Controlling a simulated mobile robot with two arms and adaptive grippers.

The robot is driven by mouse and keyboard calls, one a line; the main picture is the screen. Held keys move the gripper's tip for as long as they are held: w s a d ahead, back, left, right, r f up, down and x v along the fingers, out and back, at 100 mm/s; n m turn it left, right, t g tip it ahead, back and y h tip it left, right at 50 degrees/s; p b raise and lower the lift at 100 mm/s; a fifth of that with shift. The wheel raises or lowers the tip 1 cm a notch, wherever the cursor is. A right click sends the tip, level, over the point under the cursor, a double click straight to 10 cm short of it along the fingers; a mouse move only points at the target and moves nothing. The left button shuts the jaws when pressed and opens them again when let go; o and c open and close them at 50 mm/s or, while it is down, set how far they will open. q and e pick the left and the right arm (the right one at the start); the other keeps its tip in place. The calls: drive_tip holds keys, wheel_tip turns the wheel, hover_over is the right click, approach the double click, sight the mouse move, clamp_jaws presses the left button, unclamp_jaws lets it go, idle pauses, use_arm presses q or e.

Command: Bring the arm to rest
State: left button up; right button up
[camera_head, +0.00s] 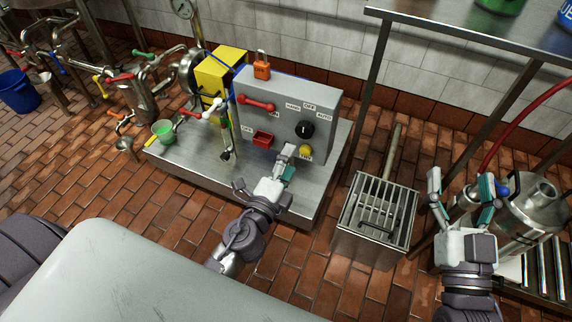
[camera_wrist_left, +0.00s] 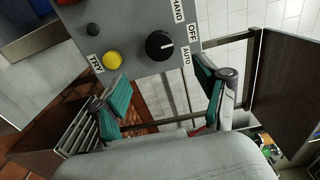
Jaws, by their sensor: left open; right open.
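My left gripper (camera_head: 284,163) is open and empty, in front of the lower part of a grey control box (camera_head: 284,92). In the left wrist view its two teal-padded fingers (camera_wrist_left: 161,76) stand apart, with the box's black selector knob (camera_wrist_left: 159,45) and yellow button (camera_wrist_left: 112,61) beyond them. In the head view the knob (camera_head: 304,129) and button (camera_head: 306,150) show just above and right of the gripper. I cannot tell whether a finger touches the box. My right gripper (camera_head: 461,180) is open and empty at the right, its fingers pointing up.
A slatted metal grate (camera_head: 375,210) lies right of the bench. A steel vessel (camera_head: 535,205) is near my right gripper. Pipes fill the left.

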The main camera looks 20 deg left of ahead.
use_arm(q)
drive_tip(key=shift+s, duration=0.75)
